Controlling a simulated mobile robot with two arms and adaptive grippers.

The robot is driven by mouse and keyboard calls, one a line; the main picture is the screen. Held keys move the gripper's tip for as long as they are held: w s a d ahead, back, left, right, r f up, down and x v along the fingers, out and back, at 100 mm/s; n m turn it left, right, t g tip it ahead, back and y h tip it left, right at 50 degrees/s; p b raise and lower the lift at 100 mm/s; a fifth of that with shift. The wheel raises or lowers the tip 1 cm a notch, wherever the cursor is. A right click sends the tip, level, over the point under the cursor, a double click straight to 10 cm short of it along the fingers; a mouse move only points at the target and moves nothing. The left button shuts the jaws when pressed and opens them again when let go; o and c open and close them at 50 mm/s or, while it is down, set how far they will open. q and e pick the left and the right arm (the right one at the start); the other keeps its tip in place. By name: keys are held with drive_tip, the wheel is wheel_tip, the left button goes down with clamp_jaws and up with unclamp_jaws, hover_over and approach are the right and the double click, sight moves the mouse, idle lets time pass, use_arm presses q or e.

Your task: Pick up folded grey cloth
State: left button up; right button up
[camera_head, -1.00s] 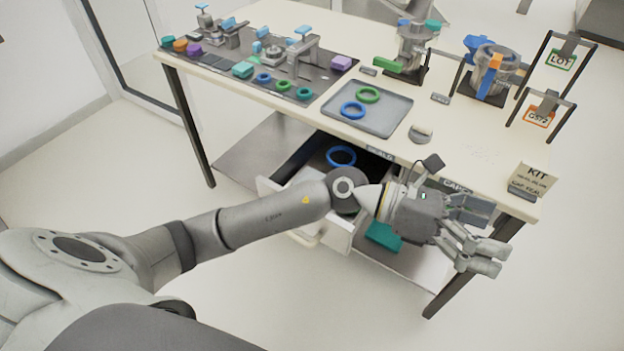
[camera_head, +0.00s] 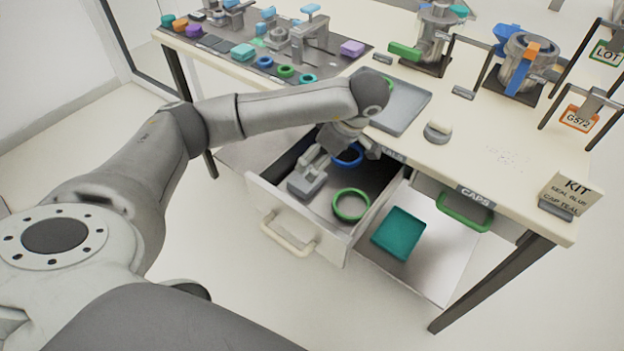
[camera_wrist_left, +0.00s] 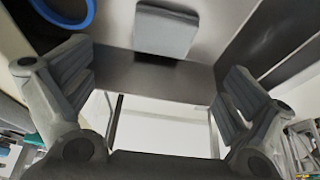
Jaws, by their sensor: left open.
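The folded grey cloth (camera_head: 307,186) lies in the open drawer (camera_head: 338,238), near its left front corner. It also shows as a grey rounded square in the left wrist view (camera_wrist_left: 165,31), at the top centre. My left gripper (camera_head: 316,158) reaches down into the drawer just behind and above the cloth, and hides part of it. In the left wrist view its fingers (camera_wrist_left: 155,95) are spread wide, with nothing between them; the cloth lies beyond the gap. My right gripper is not in view.
A blue ring (camera_head: 347,155) and a green ring (camera_head: 351,205) share the drawer with the cloth. The drawer walls and table edge are close around my left gripper. A grey tray (camera_head: 408,108) lies on the tabletop above.

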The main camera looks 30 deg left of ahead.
use_arm(q)
hover_over(315, 182)
wheel_tip(315, 182, down, 4)
drive_tip(key=shift+s+d+f, duration=0.1)
drive_tip(key=shift+f, duration=0.25)
drive_tip(key=f, duration=0.3)
drive_tip(key=f+p, duration=0.1)
drive_tip(key=shift+a+f, duration=0.25)
drive_tip(key=shift+a, duration=0.1)
drive_tip(key=shift+a+f, duration=0.15)
drive_tip(key=shift+f, duration=0.1)
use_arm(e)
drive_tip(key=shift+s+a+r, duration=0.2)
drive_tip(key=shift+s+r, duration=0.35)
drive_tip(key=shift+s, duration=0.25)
use_arm(q)
drive_tip(key=shift+c, duration=0.3)
drive_tip(key=c, duration=0.8)
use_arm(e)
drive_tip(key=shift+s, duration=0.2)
